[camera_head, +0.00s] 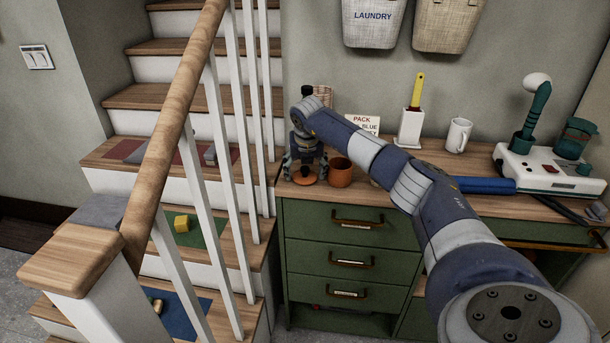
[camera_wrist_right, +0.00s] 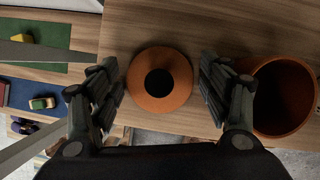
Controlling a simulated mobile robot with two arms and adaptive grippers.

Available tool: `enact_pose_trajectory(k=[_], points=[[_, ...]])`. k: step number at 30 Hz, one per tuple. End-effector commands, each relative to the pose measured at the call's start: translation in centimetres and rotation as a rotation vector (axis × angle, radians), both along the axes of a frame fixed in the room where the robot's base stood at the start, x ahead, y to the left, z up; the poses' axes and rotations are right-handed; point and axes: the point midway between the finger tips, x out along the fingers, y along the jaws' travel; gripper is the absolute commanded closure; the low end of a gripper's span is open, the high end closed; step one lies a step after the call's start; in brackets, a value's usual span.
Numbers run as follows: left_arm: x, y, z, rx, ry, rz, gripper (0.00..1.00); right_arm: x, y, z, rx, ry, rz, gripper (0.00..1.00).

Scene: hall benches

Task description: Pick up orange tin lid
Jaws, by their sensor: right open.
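The orange tin lid (camera_wrist_right: 160,99) is a round orange disc with a dark round centre, a knob or a hole, I cannot tell which. It lies on the wooden top of the green cabinet, near the front edge. In the head view only part of the lid (camera_head: 305,180) shows below my right gripper (camera_head: 304,172). In the wrist view my right gripper (camera_wrist_right: 160,88) is open, with one finger on each side of the lid and gaps between. It points down over the lid and holds nothing. My left gripper is in neither view.
An orange-brown pot (camera_head: 341,172) stands close right of the lid, beside the right finger. A dark bottle (camera_head: 307,91) and a sign (camera_head: 362,123) stand behind. A stair railing (camera_head: 190,85) rises to the left. A white mug (camera_head: 459,135) is farther right.

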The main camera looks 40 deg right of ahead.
Motion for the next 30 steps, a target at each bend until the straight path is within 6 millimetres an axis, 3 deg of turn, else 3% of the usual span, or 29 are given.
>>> enact_pose_trajectory(k=[7, 11, 23, 30], points=[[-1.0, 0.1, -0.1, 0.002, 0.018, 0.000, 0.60, 0.1, 0.0, -0.2, -0.001, -0.001, 0.001, 0.29], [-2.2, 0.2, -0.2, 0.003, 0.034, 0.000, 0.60, 0.1, 0.0, -0.2, -0.001, -0.001, 0.000, 0.55], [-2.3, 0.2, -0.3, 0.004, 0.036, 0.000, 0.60, 0.1, -0.1, 0.3, 0.000, -0.002, -0.001, 0.55], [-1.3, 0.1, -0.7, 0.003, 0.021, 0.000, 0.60, 0.2, -0.1, 4.4, -0.001, -0.007, -0.002, 0.55]])
